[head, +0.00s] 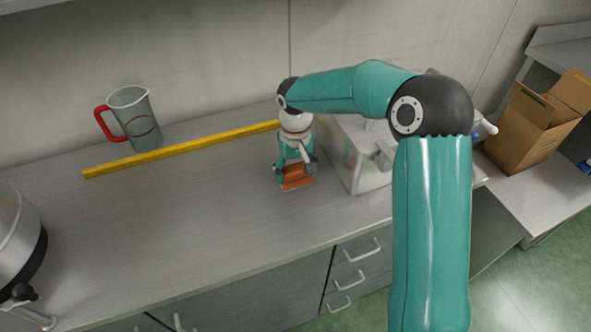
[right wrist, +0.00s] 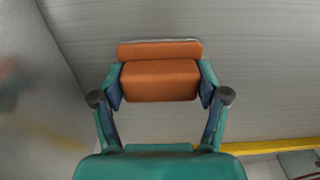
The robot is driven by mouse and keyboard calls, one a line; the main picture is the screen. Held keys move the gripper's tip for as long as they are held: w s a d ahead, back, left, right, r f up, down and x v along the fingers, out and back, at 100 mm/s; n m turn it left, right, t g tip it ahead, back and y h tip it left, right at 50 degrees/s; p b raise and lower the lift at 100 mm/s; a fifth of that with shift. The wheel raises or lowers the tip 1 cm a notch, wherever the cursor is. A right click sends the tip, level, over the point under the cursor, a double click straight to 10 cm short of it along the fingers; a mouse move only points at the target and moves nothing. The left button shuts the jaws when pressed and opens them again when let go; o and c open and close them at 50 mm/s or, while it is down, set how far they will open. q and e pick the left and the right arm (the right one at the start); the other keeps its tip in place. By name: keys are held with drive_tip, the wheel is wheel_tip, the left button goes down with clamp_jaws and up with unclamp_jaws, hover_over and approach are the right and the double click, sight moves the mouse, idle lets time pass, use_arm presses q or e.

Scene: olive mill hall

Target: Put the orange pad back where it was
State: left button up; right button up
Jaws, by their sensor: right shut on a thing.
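The orange pad (head: 296,176) is at my right gripper (head: 296,169), over the steel worktop, beside the white box on its right. In the right wrist view the orange pad (right wrist: 160,80) sits between the two fingers of my right gripper (right wrist: 160,88), which are shut on it. A thin strip of the pad shows beyond the fingertips. I cannot tell whether the pad touches the worktop. My left gripper is in neither view.
A yellow bar (head: 180,149) lies along the worktop (head: 190,215) behind the gripper. A grey jug (head: 143,122) with a red handle stands at the back left. A white box (head: 369,176) stands close on the right. A cardboard box (head: 530,128) is farther right.

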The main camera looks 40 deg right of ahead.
sight(296, 169)
drive_tip(key=o, duration=1.2)
drive_tip(key=shift+f, duration=0.1)
wheel_tip(296, 169, up, 12)
